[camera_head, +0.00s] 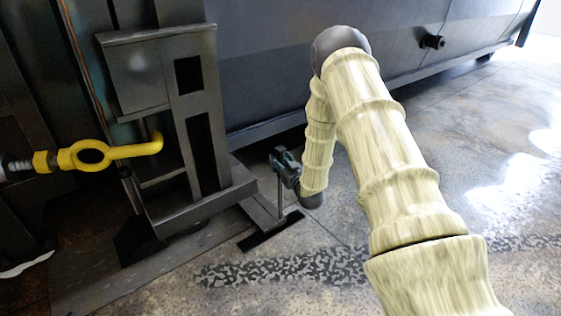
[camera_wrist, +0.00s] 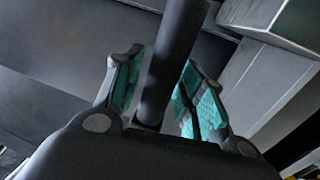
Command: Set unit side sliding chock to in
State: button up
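The chock's thin upright handle (camera_head: 280,192) rises from a low plate beside the dark machine frame, and I take this to be the side sliding chock. My gripper (camera_head: 284,163) is at the top of this handle, pointing down and left. In the wrist view a dark round bar (camera_wrist: 172,62) runs between my gripper's two teal-padded fingers (camera_wrist: 165,80). A narrow gap shows between the left finger and the bar. The right finger overlaps the bar's edge in the picture, so contact there is unclear. The fingers appear open around the bar. The bar's lower end is near the palm.
A yellow hook with an eye (camera_head: 100,154) sticks out at the left, apart from my arm. The dark machine frame (camera_head: 205,120) stands left of my gripper. A long grey container wall (camera_head: 270,60) is behind. The concrete floor (camera_head: 480,150) at right is clear.

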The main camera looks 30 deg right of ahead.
grip_shut()
jog(key=s+a+p, duration=0.1)
jog(key=a+p, duration=0.3)
jog(key=a, duration=0.8)
jog(key=shift+a+p, duration=0.3)
jog(key=shift+p, duration=0.05)
jog(key=shift+a+f, duration=0.1)
jog(key=shift+o, duration=2.2)
grip_release()
jog(key=shift+a, duration=0.1)
jog(key=s+a, duration=0.1)
jog(key=s, duration=1.1)
